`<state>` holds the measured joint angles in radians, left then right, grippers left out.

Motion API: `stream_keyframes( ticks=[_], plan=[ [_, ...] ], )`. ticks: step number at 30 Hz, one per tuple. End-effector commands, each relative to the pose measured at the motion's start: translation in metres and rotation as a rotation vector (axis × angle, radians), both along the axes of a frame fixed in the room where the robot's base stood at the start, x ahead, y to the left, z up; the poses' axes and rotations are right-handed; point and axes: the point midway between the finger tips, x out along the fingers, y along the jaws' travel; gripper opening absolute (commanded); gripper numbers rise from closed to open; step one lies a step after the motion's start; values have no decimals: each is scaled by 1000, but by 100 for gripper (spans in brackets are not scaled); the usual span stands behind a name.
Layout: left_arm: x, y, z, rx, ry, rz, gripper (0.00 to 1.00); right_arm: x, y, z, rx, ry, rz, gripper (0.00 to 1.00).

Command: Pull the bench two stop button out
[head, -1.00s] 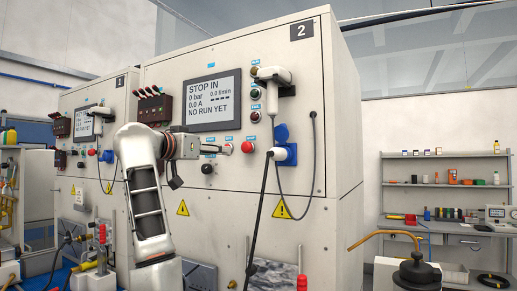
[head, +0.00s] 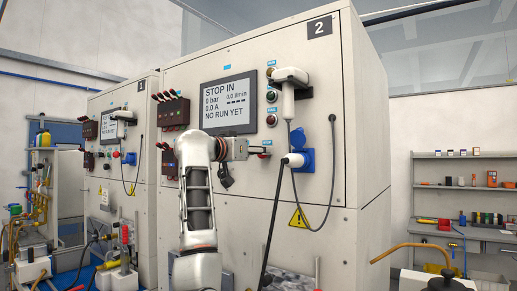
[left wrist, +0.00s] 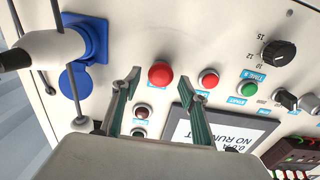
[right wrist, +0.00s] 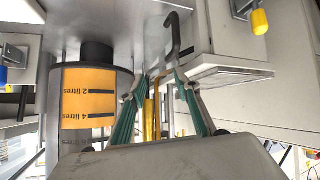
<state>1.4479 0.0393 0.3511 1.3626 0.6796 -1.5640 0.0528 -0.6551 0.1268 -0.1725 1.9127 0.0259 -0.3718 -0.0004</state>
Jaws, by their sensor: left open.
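Bench two (head: 355,120) bears a big 2, and its screen (head: 229,103) reads STOP IN and NO RUN YET. In the left wrist view the red mushroom stop button (left wrist: 160,74) stands out from the panel in the gap between my left fingertips. My left gripper (left wrist: 164,88) is open, its fingers either side of the button in the picture; I cannot tell whether they touch it. My right gripper (right wrist: 160,80) is open and appears empty, away from the panel.
A blue socket (head: 302,150) with a white plug and cable is right of the button. A white handheld unit (head: 290,78) hangs above it. A smaller red button (left wrist: 208,78) and a black knob (left wrist: 277,53) are nearby. A litre-marked container (right wrist: 90,105) faces my right gripper.

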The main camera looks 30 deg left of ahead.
Motion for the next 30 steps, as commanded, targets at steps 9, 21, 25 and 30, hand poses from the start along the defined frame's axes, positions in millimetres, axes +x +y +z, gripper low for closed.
stream_keyframes(
  ticks=[9, 21, 25, 30],
  plan=[
    [6, -1, 0, 0, 0, 1, 43, 0, -1, 0, 3, 6, -11, 32],
    [4, 0, -1, 0, -1, 1, 0, 0, 5, -1, 12, 2, -6, 32],
    [-3, 1, -2, 1, -2, 2, 0, 2, 9, -4, 17, -7, 1, 32],
    [-6, 1, -1, 1, 1, 1, 0, 7, 12, 4, 17, -27, 18, 32]
  ],
)
